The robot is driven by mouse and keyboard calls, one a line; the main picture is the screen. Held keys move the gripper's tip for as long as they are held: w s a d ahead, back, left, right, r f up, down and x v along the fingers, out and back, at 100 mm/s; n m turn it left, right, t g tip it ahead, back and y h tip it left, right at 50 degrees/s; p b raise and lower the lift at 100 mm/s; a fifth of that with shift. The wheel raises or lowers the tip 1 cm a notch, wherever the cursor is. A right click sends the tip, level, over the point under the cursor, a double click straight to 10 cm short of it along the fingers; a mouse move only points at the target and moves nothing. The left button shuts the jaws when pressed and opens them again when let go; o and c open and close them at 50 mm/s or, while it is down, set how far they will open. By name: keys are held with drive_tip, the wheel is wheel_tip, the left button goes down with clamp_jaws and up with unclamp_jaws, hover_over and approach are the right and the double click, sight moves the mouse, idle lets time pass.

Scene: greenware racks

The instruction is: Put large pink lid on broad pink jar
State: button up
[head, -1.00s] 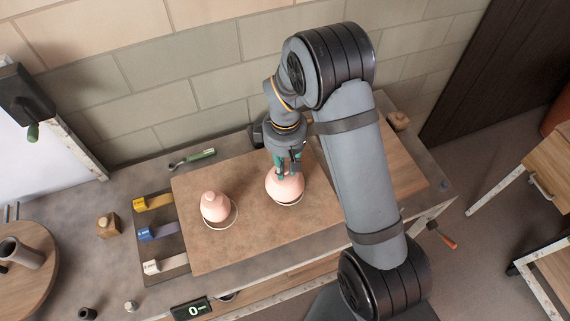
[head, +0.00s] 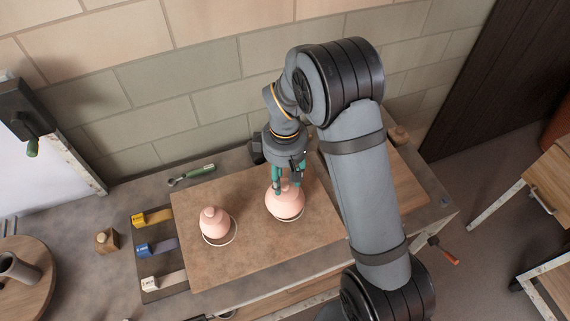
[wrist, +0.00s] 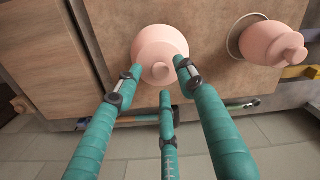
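The broad pink jar (head: 285,208) stands upright on the brown board, inside a pale ring. The large pink lid (wrist: 160,48) with its round knob (wrist: 158,74) sits on top of it, looking level; the seam is hard to make out. My gripper (head: 287,184) is just above the lid. Its teal fingers (wrist: 160,80) are spread around the knob, with gaps visible, and hold nothing. In the head view the fingers partly hide the lid.
A second pink jar (head: 212,223) with a knobbed top stands on the board to the left, beside a ring. Labelled blocks (head: 156,249) lie left of the board. A green-handled tool (head: 192,173) lies behind it. The board between the jars is clear.

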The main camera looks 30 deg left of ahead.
sight(285, 185)
wheel_tip(285, 185, up, 10)
drive_tip(key=shift+b, duration=0.35)
drive_tip(key=shift+f, duration=0.25)
wheel_tip(285, 185, down, 12)
drive_tip(key=shift+s+d+r+p, duration=0.1)
drive_tip(key=shift+r+p, duration=0.05)
drive_tip(key=shift+p, duration=0.55)
drive_tip(key=shift+w+a+r+b, duration=0.2)
drive_tip(key=shift+r+b, duration=0.1)
drive_tip(key=shift+b, duration=0.05)
drive_tip(key=shift+s+d+r+b, duration=0.1)
drive_tip(key=shift+r+b, duration=0.3)
drive_tip(key=shift+r, duration=1.2)
